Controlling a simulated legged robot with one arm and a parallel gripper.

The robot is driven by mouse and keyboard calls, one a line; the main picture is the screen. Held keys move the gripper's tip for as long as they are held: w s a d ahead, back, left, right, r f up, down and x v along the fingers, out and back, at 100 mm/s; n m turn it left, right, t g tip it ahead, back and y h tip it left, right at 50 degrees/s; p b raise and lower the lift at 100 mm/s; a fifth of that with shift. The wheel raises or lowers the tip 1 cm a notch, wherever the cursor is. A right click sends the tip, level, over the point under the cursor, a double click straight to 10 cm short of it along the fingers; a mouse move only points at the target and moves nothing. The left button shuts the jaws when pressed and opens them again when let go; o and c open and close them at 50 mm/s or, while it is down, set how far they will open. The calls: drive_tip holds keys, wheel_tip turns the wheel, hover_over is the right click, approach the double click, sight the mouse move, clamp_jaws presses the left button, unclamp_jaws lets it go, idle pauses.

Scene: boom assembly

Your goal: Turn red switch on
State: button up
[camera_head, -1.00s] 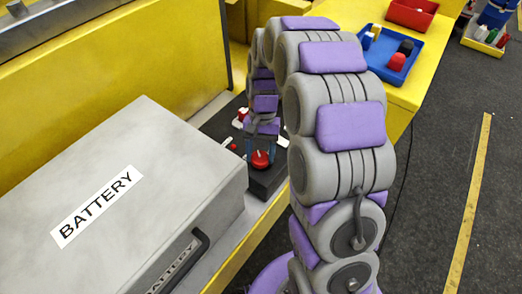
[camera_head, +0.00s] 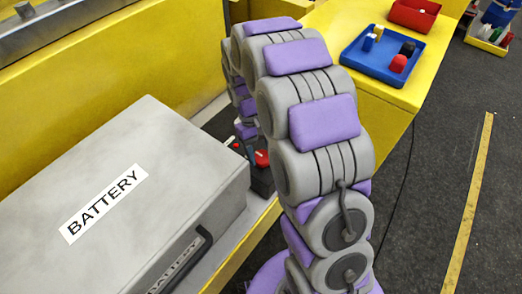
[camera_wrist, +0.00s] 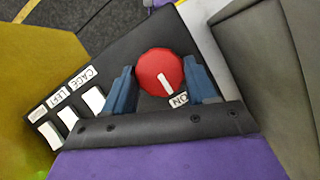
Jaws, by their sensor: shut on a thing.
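The red switch (camera_wrist: 160,72) is a round red knob with a white mark, on a black panel (camera_wrist: 212,18). In the wrist view its white mark points down and right toward the ON label (camera_wrist: 180,100). My gripper (camera_wrist: 158,75) has one blue finger on each side of the knob and is shut on it. In the head view the red switch (camera_head: 262,158) shows partly beside my arm. The fingers there are mostly hidden by my arm.
A grey case labelled BATTERY (camera_head: 160,180) stands left of the panel. White switches (camera_wrist: 68,116) with CAGE and LEFT labels lie beside the knob. A blue tray (camera_head: 372,65) and a red tray (camera_head: 412,15) sit on the yellow bench at the back.

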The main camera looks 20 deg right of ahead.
idle(0.4)
drive_tip(key=o, duration=1)
drive_tip(key=shift+o, duration=0.2)
drive_tip(key=v, duration=1.7)
drive_tip(key=shift+w+a+p, duration=0.2)
drive_tip(key=shift+w+p, duration=0.05)
drive_tip(key=shift+p, duration=0.05)
drive_tip(key=shift+s+r, duration=0.1)
